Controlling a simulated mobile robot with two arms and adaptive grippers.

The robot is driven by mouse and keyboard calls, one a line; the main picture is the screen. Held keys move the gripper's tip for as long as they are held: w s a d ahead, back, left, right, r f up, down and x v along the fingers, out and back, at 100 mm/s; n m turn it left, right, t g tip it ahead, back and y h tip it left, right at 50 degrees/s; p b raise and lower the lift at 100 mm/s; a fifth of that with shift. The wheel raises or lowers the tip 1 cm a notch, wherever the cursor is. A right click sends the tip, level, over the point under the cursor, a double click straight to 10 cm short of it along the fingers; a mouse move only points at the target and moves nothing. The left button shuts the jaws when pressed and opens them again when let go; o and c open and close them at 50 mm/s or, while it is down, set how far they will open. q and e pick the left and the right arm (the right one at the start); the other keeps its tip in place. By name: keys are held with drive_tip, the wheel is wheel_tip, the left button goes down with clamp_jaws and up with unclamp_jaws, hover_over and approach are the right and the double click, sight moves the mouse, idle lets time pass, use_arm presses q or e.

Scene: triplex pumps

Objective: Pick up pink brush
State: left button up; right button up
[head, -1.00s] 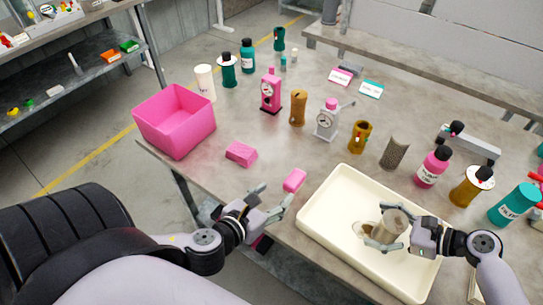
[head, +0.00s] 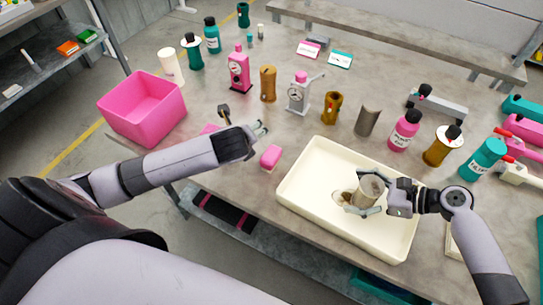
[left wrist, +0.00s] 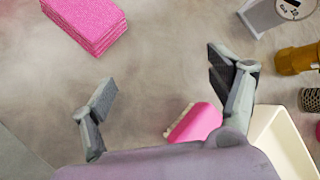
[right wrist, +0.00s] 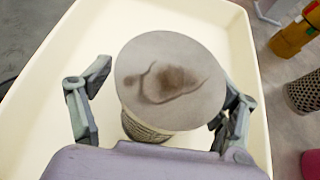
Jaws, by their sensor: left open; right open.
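The pink brush (head: 270,157) lies on the table beside the cream tray's left edge. In the left wrist view the brush (left wrist: 197,124) shows pale bristles on one side and is partly hidden by a finger. My left gripper (head: 262,128) is open and empty above the table, just behind the brush in the head view. Its fingers also show spread in the left wrist view (left wrist: 160,85), with the brush near the right finger.
The cream tray (head: 292,196) fills the table's front middle. A pink textured block (left wrist: 85,20) lies partly behind my left gripper, near a pink bin (head: 140,112). Bottles, a pink pump (head: 239,72) and a grey pump (head: 299,95) stand further back.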

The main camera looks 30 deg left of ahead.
sight(271, 154)
use_arm(q)
drive_tip(key=d+r+n+g, duration=0.1)
drive_tip(key=w+d+r+n+g+h, duration=0.1)
drive_tip(key=d, duration=0.1)
drive_tip(key=w+d+r+n+g+h, duration=0.1)
drive_tip(key=d, duration=0.1)
drive_tip(key=shift+n+g, duration=0.3)
drive_tip(key=shift+g, duration=0.1)
drive_tip(key=s+d+r+n+g+h, duration=0.1)
drive_tip(key=d+r+n+g, duration=0.1)
drive_tip(key=d+r+g, duration=0.3)
drive_tip(key=shift+t, duration=0.7)
drive_tip(key=f, duration=0.3)
drive_tip(key=a+f, duration=0.1)
drive_tip(key=f, duration=0.1)
drive_tip(key=shift+s+f, duration=0.1)
drive_tip(key=shift+s, duration=0.05)
drive_tip(key=f, duration=0.2)
drive_tip(key=a+f, duration=0.1)
drive_tip(key=f, duration=0.1)
drive_tip(key=shift+s, duration=0.25)
drive_tip(key=shift+f, duration=0.55)
drive_tip(key=shift+c, duration=0.6)
drive_tip(key=c, duration=1.2)
drive_tip(key=shift+c, duration=0.2)
